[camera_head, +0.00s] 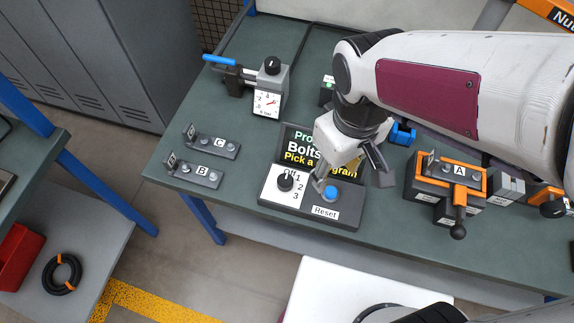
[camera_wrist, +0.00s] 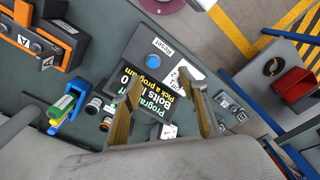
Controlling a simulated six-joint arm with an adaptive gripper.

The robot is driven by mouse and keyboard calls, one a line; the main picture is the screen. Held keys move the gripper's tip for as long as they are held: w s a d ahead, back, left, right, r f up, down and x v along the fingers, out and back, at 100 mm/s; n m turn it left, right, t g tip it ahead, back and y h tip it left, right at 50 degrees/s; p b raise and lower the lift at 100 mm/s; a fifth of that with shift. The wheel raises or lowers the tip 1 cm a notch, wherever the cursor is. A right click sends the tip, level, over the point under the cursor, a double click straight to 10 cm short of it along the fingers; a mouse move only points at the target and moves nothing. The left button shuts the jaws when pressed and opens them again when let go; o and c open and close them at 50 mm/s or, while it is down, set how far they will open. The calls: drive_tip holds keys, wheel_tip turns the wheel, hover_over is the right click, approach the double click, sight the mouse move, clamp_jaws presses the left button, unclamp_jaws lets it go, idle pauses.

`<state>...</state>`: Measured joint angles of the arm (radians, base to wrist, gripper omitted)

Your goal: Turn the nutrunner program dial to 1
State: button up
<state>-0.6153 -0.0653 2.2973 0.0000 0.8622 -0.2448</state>
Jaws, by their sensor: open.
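The program dial (camera_head: 285,182) is a black knob on a white plate marked 1, 2 and 3, at the left of a dark control box (camera_head: 345,214). Its pointer is too small to read surely. The box's screen (camera_head: 297,143) says "Pick a program", partly hidden by my gripper. My gripper (camera_head: 352,182) is open and empty, over the box to the right of the dial, one finger close to the blue Reset button (camera_head: 330,193). In the wrist view, my gripper's fingers (camera_wrist: 165,93) straddle the screen text; the dial's plate (camera_wrist: 180,74) shows beyond, the knob not clearly visible.
A dial gauge (camera_head: 267,101) with a blue-handled clamp stands at the back left. Brackets C (camera_head: 212,143) and B (camera_head: 195,173) lie left of the box. Orange-clamped fixture A (camera_head: 447,178) stands to the right. The bench (camera_head: 165,160) is clear at its left front.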

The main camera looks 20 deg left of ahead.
sight(285, 180)
drive_tip(key=a+f+n, duration=0.2)
drive_tip(key=a, duration=0.1)
drive_tip(key=a+f+n, duration=0.2)
drive_tip(key=a+n, duration=0.1)
drive_tip(key=w+a+f+n, duration=0.1)
drive_tip(key=a+f+n, duration=0.1)
drive_tip(key=a, duration=0.1)
drive_tip(key=shift+w+a+n+g+h, duration=0.1)
drive_tip(key=shift+a+n+g+h, duration=0.2)
drive_tip(key=shift+a+n, duration=0.1)
drive_tip(key=shift+w+a+r+n, duration=0.2)
drive_tip(key=shift+w+a+n, duration=0.15)
drive_tip(key=shift+n, duration=0.75)
drive_tip(key=shift+f, duration=3.9)
